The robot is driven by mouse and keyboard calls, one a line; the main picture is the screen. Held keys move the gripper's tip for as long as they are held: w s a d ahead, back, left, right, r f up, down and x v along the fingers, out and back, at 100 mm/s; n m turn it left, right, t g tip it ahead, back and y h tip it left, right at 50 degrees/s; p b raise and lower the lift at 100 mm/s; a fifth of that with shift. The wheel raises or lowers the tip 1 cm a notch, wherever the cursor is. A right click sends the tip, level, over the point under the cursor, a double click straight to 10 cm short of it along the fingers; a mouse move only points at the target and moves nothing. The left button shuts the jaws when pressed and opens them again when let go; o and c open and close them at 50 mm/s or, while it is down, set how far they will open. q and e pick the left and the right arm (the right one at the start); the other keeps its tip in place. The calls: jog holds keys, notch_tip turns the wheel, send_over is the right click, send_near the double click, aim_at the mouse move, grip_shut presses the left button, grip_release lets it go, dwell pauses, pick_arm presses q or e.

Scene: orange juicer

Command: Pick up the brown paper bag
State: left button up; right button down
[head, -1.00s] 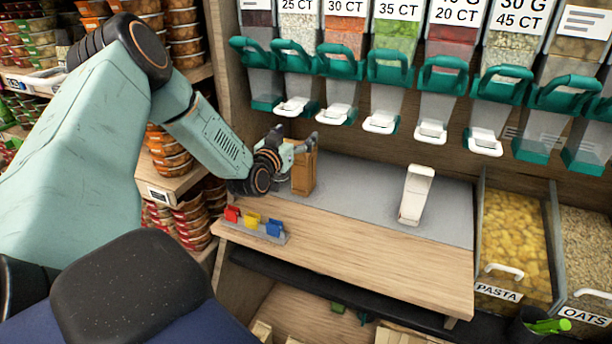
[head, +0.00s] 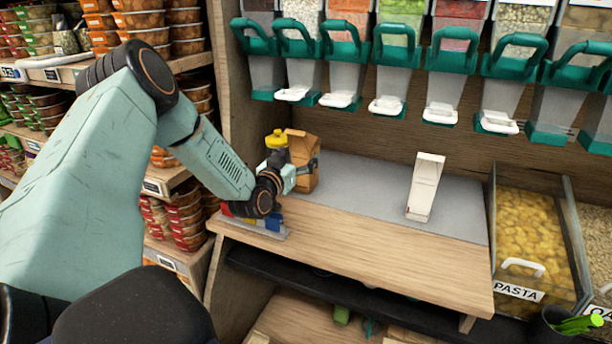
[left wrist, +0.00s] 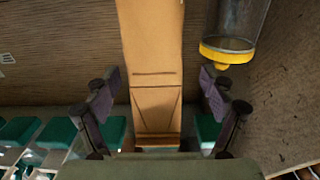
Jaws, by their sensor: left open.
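The brown paper bag (head: 300,148) stands upright at the back left of the counter, near the wooden side panel. My left gripper (head: 299,178) is low in front of it in the head view and hides part of its lower front. In the left wrist view, the bag (left wrist: 155,45) runs between the two open fingers of my left gripper (left wrist: 160,95). A gap shows between each finger and the bag, so the gripper is not closed on it. My right gripper is not in view.
A yellow-topped container (head: 276,139) is close beside the bag; its yellow part also shows in the left wrist view (left wrist: 226,52). A rack of coloured clips (head: 250,224) lies below my wrist. Dispensers hang above.

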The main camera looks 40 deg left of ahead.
aim_at(311, 144)
pick_arm(q)
jog(key=shift+w+a+b, duration=0.2)
jog(key=shift+w+b, duration=0.2)
jog(key=shift+w, duration=0.3)
jog(key=b+x, duration=0.1)
jog(key=x, duration=0.2)
jog(key=b+x, duration=0.1)
jog(key=x, duration=0.1)
jog(key=shift+d+b, duration=0.25)
jog(key=shift+b, duration=0.1)
jog(key=shift+w+a+r, duration=0.15)
jog(key=shift+w+r, duration=0.05)
jog(key=shift+w, duration=0.35)
jog(key=shift+c, duration=0.2)
jog(key=c, duration=1.5)
